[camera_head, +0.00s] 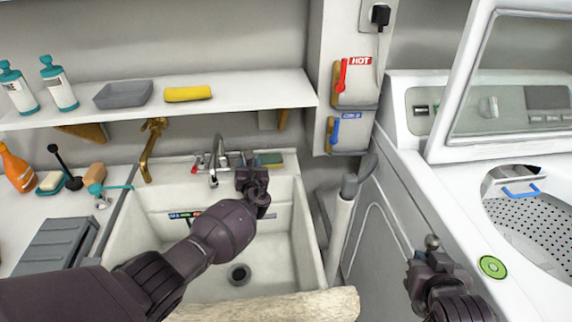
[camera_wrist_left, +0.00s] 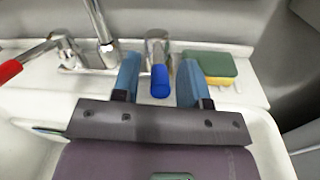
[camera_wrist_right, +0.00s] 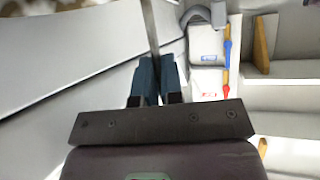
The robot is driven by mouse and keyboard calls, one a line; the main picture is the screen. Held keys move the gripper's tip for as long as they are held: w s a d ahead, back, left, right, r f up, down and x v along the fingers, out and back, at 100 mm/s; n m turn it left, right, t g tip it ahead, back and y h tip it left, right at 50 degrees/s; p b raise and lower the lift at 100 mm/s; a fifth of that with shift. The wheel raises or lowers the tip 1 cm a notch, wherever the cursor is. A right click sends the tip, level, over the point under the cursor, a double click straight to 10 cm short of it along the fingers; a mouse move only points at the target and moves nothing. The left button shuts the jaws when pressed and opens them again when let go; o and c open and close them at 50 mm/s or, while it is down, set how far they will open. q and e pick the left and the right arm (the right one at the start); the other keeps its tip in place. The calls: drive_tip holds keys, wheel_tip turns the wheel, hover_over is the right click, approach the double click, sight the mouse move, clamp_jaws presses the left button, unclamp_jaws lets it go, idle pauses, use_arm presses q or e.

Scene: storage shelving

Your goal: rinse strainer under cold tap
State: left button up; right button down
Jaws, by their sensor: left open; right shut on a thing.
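My left gripper (camera_head: 254,190) is over the back of the sink (camera_head: 312,235). In the left wrist view its open fingers (camera_wrist_left: 158,78) stand on either side of the blue cold tap handle (camera_wrist_left: 160,82); contact cannot be told. The chrome spout (camera_head: 215,160) is just left of it, with the red hot handle (camera_head: 195,168) further left. No water shows from the spout. My right gripper (camera_head: 432,258) is shut, at the right beside the washing machine.
A green and yellow sponge (camera_head: 270,159) lies on the sink's back ledge. A shelf (camera_head: 240,98) runs above the sink. The open washing machine (camera_head: 400,245) stands at the right. The sink's drain (camera_head: 238,275) is uncovered.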

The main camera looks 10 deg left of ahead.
use_arm(q)
clamp_jaws()
idle(0.3)
use_arm(e)
drive_tip(key=shift+f+b, duration=0.3)
drive_tip(key=shift+f, duration=0.35)
use_arm(q)
drive_tip(key=shift+w+d+n+g+y, duration=0.15)
drive_tip(key=shift+d+n+g+y, duration=0.2)
drive_tip(key=shift+y, duration=0.25)
drive_tip(key=shift+w+d+n+g+y, duration=0.2)
drive_tip(key=shift+n+y, duration=0.25)
drive_tip(key=shift+y, duration=0.15)
use_arm(e)
drive_tip(key=shift+s+f, duration=0.1)
drive_tip(key=shift+f, duration=0.2)
use_arm(q)
unclamp_jaws()
